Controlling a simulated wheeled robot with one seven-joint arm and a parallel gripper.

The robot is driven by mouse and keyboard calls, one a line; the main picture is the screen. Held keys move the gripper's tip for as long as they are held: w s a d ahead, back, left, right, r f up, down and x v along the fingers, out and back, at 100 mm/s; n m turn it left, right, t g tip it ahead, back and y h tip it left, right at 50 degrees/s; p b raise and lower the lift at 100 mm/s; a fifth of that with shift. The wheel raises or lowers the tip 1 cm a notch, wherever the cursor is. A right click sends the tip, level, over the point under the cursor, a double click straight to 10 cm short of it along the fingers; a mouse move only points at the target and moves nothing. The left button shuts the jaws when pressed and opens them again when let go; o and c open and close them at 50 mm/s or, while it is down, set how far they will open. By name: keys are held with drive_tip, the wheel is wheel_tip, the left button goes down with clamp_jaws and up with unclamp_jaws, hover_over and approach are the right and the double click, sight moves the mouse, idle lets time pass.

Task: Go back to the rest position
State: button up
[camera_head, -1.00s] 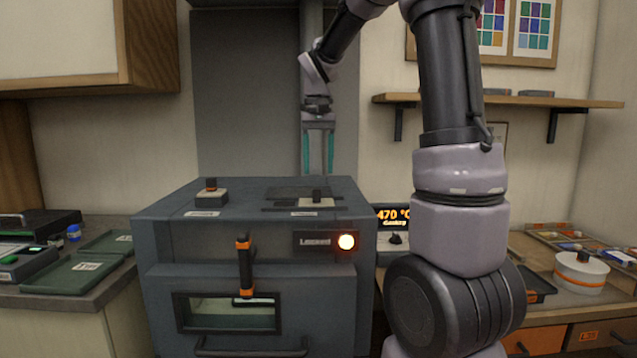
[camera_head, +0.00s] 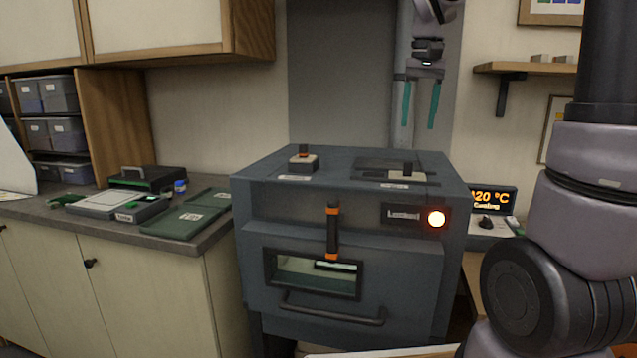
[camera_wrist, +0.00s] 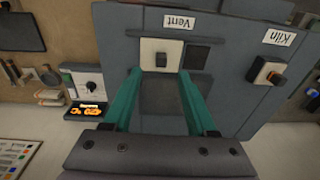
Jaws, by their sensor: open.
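My gripper (camera_head: 420,104) hangs above the back right of the grey kiln (camera_head: 275,222), fingers down. Its two teal fingers are spread apart with nothing between them. In the wrist view my gripper (camera_wrist: 160,85) shows both teal fingers over the kiln top, beside the vent knob (camera_wrist: 162,55). The kiln door is shut, with a small window and an orange-banded upright handle (camera_head: 333,230) on its front. A lamp (camera_head: 436,219) glows on the kiln front.
A display (camera_head: 492,199) right of the kiln reads about 420 °C. Green trays (camera_head: 185,221) and a scale-like device (camera_head: 118,204) lie on the left counter. A wooden shelf (camera_head: 530,68) and an overhead cabinet (camera_head: 160,25) are on the wall.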

drive_tip(key=s+a+f+t+y, duration=0.1)
drive_tip(key=s+t, duration=0.5)
drive_tip(key=s, duration=1)
drive_tip(key=shift+s+a+m+y, duration=0.3)
drive_tip(key=shift+a, duration=0.25)
